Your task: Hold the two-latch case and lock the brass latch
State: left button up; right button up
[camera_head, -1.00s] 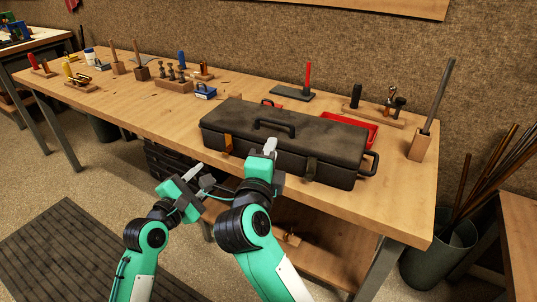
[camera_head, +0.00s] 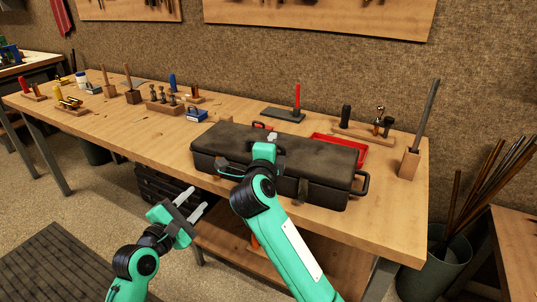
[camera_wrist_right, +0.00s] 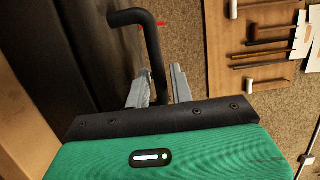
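The dark two-latch case (camera_head: 330,152) lies closed near the bench's front edge, its top handle partly hidden by my right gripper. A darker latch (camera_head: 303,190) is on the front right. My right gripper (camera_head: 271,137) is at the top handle. In the right wrist view, the black handle (camera_wrist_right: 158,70) runs between its two fingers, with a small gap showing beside it. My left gripper (camera_head: 203,201) is open and empty, below and in front of the case's left end.
Tool stands fill the back and left of the bench (camera_head: 130,120). A bin of rods (camera_head: 440,262) stands right. Bare bench top lies left of the case.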

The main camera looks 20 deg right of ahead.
jog(key=shift+w+d, duration=0.15)
jog(key=shift+w, duration=0.1)
grip_shut()
dwell(1.3)
pick_arm(q)
jog(key=c, duration=0.5)
pick_arm(e)
jog(key=shift+f, duration=0.1)
pick_arm(q)
jog(key=shift+w+a+f+m, duration=0.15)
jog(key=shift+m, duration=0.15)
grip_shut()
jog(key=w+a+m+g+h, duration=0.3)
jog(key=w+a+m, duration=0.2)
jog(key=a+m, duration=0.2)
jog(key=shift+w+a+m, duration=0.25)
jog(key=shift+w+m, duration=0.05)
jog(key=shift+m, duration=1.1)
